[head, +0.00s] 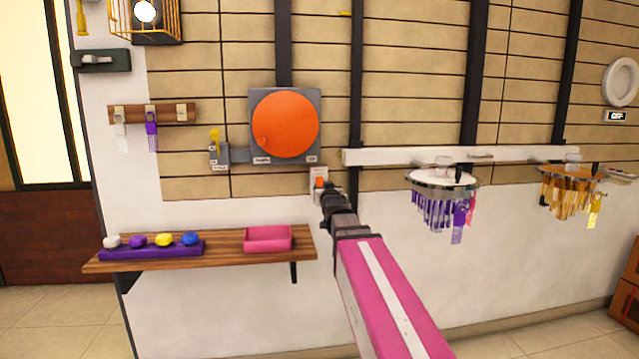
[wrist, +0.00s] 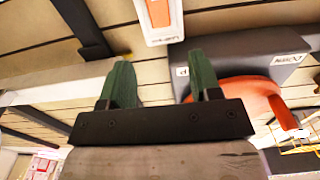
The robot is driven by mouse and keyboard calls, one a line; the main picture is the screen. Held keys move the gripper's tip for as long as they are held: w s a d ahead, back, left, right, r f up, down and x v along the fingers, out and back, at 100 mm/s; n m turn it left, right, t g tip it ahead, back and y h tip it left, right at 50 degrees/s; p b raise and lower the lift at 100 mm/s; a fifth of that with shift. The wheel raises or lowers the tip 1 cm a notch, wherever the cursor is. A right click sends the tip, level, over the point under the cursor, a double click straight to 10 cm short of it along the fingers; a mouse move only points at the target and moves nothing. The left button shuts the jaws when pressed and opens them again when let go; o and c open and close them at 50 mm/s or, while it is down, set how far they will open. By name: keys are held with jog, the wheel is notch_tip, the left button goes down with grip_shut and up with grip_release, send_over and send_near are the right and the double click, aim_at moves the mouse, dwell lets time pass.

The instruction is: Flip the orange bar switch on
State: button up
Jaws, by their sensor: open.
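The orange bar switch (head: 319,183) sits on a small white wall plate, below the right corner of the grey panel with the big orange disc. In the wrist view the orange bar (wrist: 158,12) stands out from its white plate at the top edge, partly cut off. A small label on the plate is upside down and too small to read surely. My gripper (head: 326,190) is just in front of and slightly below the switch in the head view. In the wrist view my gripper (wrist: 162,75) has its two green fingers apart, with nothing between them; the bar lies beyond the fingertips.
The orange disc (head: 285,124) on its grey panel (head: 313,96) is above left of the switch. A wooden shelf (head: 215,254) with a pink tray (head: 268,245) is below left.

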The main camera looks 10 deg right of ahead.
aim_at(320, 182)
jog(key=w, duration=1)
jog(key=shift+w, duration=0.25)
